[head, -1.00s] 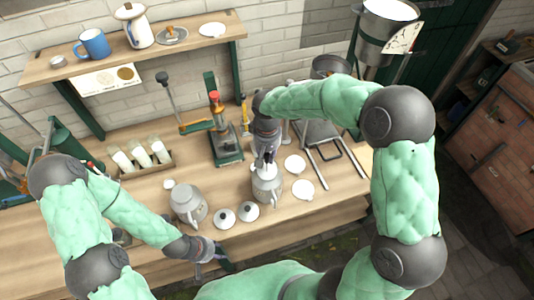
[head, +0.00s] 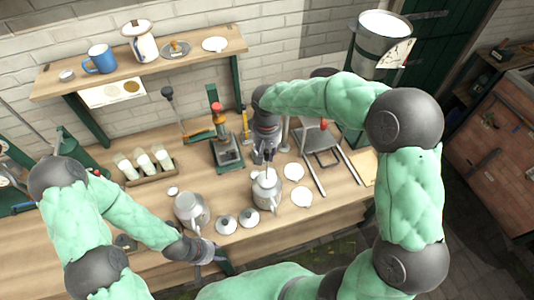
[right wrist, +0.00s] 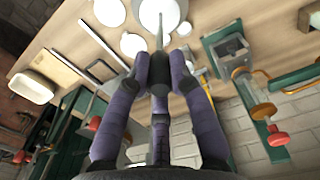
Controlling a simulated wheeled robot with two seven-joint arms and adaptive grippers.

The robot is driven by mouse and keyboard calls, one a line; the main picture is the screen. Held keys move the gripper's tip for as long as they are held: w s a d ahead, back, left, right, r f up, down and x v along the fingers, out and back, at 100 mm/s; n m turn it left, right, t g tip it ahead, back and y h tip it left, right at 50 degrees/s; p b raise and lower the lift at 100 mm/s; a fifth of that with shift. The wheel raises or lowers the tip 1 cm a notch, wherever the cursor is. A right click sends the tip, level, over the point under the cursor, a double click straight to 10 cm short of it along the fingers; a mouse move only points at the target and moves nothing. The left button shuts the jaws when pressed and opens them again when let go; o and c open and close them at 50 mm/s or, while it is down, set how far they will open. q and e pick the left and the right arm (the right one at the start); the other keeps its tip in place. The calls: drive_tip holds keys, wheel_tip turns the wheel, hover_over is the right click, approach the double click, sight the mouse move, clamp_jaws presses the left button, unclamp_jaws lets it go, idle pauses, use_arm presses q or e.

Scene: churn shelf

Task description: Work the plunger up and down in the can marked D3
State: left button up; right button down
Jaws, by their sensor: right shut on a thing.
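A grey can (head: 266,194) with a pale top stands on the workbench; I cannot read its mark. A thin plunger rod (head: 267,170) rises from its top. My right gripper (head: 264,158) is directly above this can, shut on the rod. In the right wrist view the purple-grey fingers (right wrist: 159,75) close around the rod (right wrist: 159,38), which points to the round white top of the can (right wrist: 160,14). My left gripper (head: 217,257) hangs at the bench's front edge, away from the cans; its opening is unclear.
A second grey can (head: 190,211) stands left of the first. Two small lids (head: 226,224) lie in front, and white discs (head: 293,172) lie to the right. A green press (head: 226,150), a bottle crate (head: 150,170) and a metal rack (head: 322,145) stand behind.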

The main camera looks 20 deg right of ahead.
sight(267, 165)
drive_tip(key=shift+f, duration=0.1)
wheel_tip(267, 165, down, 7)
drive_tip(key=b, duration=0.5)
idle(0.4)
drive_tip(key=shift+r+p, duration=6.1)
drive_tip(key=shift+r, duration=3)
drive_tip(key=shift+w, duration=0.1)
